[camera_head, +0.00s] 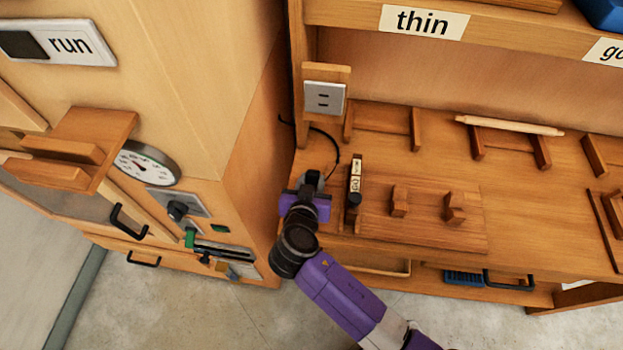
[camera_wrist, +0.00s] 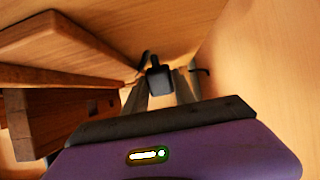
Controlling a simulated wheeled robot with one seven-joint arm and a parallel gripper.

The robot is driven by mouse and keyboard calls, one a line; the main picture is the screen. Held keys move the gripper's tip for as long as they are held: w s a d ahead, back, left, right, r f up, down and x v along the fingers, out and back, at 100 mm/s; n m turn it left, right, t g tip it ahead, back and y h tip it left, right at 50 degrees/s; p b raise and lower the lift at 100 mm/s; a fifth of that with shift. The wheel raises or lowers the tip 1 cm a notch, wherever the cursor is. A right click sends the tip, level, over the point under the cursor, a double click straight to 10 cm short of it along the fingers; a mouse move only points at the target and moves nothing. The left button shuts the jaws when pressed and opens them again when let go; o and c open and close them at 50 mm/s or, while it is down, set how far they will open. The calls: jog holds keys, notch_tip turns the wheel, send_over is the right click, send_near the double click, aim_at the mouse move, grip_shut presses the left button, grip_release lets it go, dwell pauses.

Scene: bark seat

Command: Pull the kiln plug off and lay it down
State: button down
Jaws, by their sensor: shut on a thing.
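The wall outlet (camera_head: 325,97) on its wooden block at the back left of the bench is bare, and its two slots show. My gripper (camera_head: 311,190) is over the left end of the bench, in front of and below the outlet. It is shut on the dark kiln plug (camera_head: 312,178), which is apart from the outlet. In the wrist view the plug (camera_wrist: 160,80) sits between the fingertips of my gripper (camera_wrist: 161,88). A black cord (camera_head: 337,152) curves from behind the bench's left edge to the plug. Whether the plug touches the bench top I cannot tell.
A dark-knobbed upright piece with pale labels (camera_head: 355,178) stands just right of my gripper. A wooden board with two blocks (camera_head: 430,230) lies further right. The kiln cabinet (camera_head: 235,190) is close on the left. Clear bench top (camera_head: 375,160) lies behind the board.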

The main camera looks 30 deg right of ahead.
jog(key=shift+f, duration=0.15)
jog(key=c, duration=0.9)
grip_release()
jog(key=shift+c, duration=0.2)
jog(key=shift+b+v, duration=0.65)
jog(key=shift+v, duration=3.25)
jog(key=shift+s, duration=0.1)
